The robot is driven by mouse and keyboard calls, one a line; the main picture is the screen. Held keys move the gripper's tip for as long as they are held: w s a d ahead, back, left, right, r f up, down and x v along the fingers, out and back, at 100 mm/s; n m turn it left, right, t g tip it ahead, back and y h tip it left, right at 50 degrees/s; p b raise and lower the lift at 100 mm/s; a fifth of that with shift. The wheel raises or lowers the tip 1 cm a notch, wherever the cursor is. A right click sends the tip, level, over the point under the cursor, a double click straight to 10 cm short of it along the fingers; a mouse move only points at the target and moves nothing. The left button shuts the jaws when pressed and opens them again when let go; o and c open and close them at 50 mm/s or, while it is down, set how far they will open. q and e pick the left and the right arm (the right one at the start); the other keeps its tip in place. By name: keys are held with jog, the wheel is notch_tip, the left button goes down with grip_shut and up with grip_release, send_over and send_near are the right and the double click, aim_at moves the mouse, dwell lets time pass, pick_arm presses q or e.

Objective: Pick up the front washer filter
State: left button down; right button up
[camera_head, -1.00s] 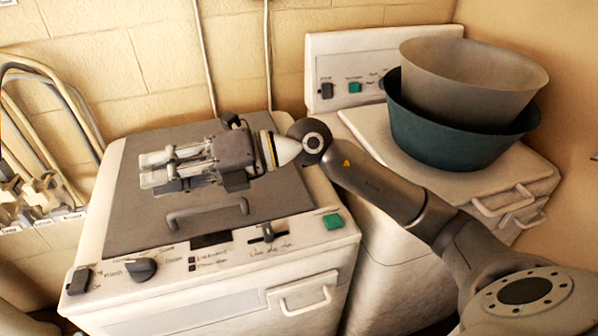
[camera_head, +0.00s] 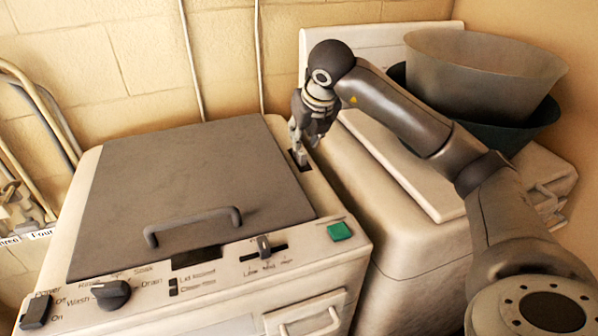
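The front washer (camera_head: 190,180) has a grey lid, closed, with a bar handle. A small dark slot (camera_head: 306,167) opens in its top, right of the lid. My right gripper (camera_head: 300,152) points down with its fingertips at this slot. A pale piece shows at the fingertips; I cannot tell whether it is the filter or a finger, nor whether the fingers are shut. The filter cannot be made out apart from the gripper. My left gripper is not in view.
The second white machine (camera_head: 385,235) stands close on the right. A grey tub (camera_head: 485,75) sits in a dark teal tub (camera_head: 490,132) on it, behind my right arm. The front panel has knobs, a slider and a green button (camera_head: 339,231). Pipes (camera_head: 30,130) run at the left wall.

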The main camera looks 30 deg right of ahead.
aim_at(301, 150)
jog(key=shift+x, duration=0.75)
jog(key=p+x, duration=0.1)
jog(key=x, duration=0.3)
jog(key=shift+d+f+p, duration=0.1)
jog(key=shift+d+p, duration=0.1)
jog(key=shift+p, duration=0.15)
jog(key=shift+w+f, duration=0.3)
jog(key=shift+f, duration=0.05)
jog(key=shift+c, duration=0.3)
grip_shut()
